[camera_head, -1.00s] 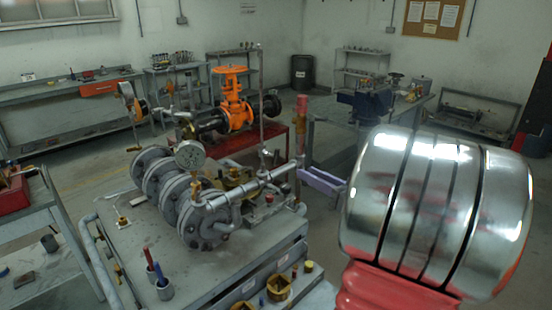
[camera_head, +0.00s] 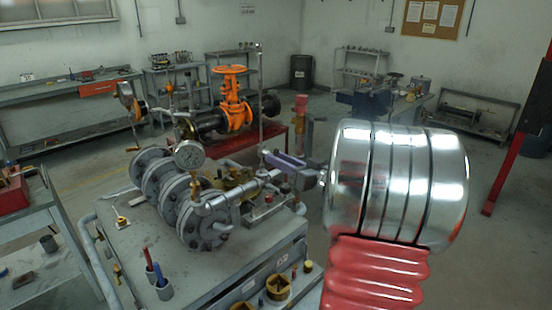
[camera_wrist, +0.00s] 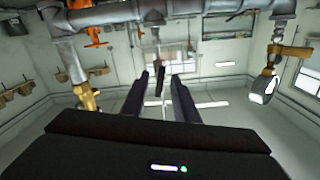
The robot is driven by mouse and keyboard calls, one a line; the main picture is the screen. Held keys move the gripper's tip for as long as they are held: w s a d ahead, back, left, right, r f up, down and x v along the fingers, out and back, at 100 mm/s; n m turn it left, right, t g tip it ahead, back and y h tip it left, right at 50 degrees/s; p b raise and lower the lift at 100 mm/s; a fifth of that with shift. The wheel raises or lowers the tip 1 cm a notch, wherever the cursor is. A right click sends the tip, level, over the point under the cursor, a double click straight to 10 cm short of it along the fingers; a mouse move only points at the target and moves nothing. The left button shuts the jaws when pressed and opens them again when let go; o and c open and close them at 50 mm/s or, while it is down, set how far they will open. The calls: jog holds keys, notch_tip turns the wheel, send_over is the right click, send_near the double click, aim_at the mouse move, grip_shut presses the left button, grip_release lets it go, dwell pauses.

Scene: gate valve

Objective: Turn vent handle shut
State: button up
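My gripper (camera_head: 268,162) is at the right end of the grey pipe assembly on the bench, with its purple-grey fingers pointing left. In the wrist view my gripper (camera_wrist: 163,78) has two dark fingers apart, with a gap between them. A thin dark bar, likely the vent handle (camera_wrist: 160,84), shows between the fingers, below a small fitting on the pipe (camera_wrist: 215,8). I cannot tell whether a finger touches it. In the head view the handle is not clearly distinguishable near the fingers.
A pressure gauge (camera_head: 189,154) rises from the pipe, and a thin upright rod (camera_head: 261,95) stands near my fingers. Flanges (camera_head: 165,190) fill the bench's left part. An orange valve (camera_head: 233,105) stands behind. The wrist view appears upside down, with a brass fitting (camera_wrist: 87,97) at left.

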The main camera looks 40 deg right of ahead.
jog(key=shift+w, duration=1)
grip_shut()
jog(key=shift+d, duration=0.1)
